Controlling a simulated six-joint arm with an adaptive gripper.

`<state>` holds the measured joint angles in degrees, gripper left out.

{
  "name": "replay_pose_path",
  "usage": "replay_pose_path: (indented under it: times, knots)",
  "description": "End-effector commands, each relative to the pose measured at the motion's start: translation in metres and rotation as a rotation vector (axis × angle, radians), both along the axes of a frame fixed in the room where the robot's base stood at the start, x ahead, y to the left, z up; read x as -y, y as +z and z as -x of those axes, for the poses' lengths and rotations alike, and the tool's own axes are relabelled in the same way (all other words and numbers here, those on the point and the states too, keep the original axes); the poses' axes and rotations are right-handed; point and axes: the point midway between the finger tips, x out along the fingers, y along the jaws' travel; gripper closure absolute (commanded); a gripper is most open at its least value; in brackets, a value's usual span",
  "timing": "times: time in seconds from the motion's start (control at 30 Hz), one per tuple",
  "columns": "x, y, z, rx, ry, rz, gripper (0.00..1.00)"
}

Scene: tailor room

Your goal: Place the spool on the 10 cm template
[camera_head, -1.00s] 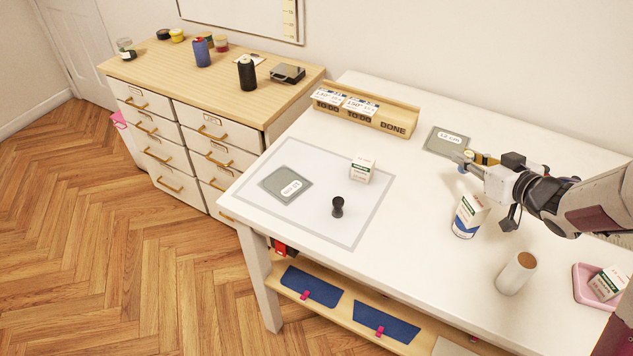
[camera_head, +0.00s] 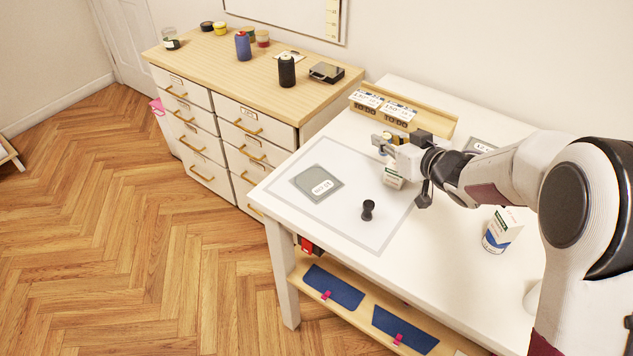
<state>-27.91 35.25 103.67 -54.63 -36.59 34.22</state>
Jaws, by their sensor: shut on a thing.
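My gripper (camera_head: 381,143) is above the back right part of the framed mat (camera_head: 330,222). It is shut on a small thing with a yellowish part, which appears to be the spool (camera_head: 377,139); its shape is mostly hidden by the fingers. A grey square template (camera_head: 313,176) with a white label lies flat on the left of the mat. Its label is hard to read, but it appears to be the 10 cm one. The gripper is to the right of it and behind it, apart from it.
A small box (camera_head: 393,181) stands just below my gripper in the picture. A black knob-shaped piece (camera_head: 367,209) stands on the mat. Another template (camera_head: 480,147) is partly hidden by my arm. A wooden rack (camera_head: 436,121) stands behind.

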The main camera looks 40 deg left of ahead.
Motion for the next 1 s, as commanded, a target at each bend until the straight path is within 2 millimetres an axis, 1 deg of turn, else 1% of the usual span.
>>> replay_pose_path:
  times: [0.03, 0.2, 0.4, 0.5, 0.7, 1.0]
  knots:
    - [-0.015, 0.000, 0.008, 0.000, 0.016, -0.001, 0.95]
    - [-0.057, 0.000, 0.034, -0.005, 0.056, -0.002, 0.95]
    - [-0.100, 0.001, 0.064, -0.011, 0.097, -0.003, 0.95]
    - [-0.114, 0.001, 0.076, -0.014, 0.111, -0.004, 0.95]
    - [-0.129, 0.001, 0.088, -0.017, 0.125, -0.004, 0.95]
    - [-0.130, 0.001, 0.089, -0.018, 0.126, -0.004, 0.95]
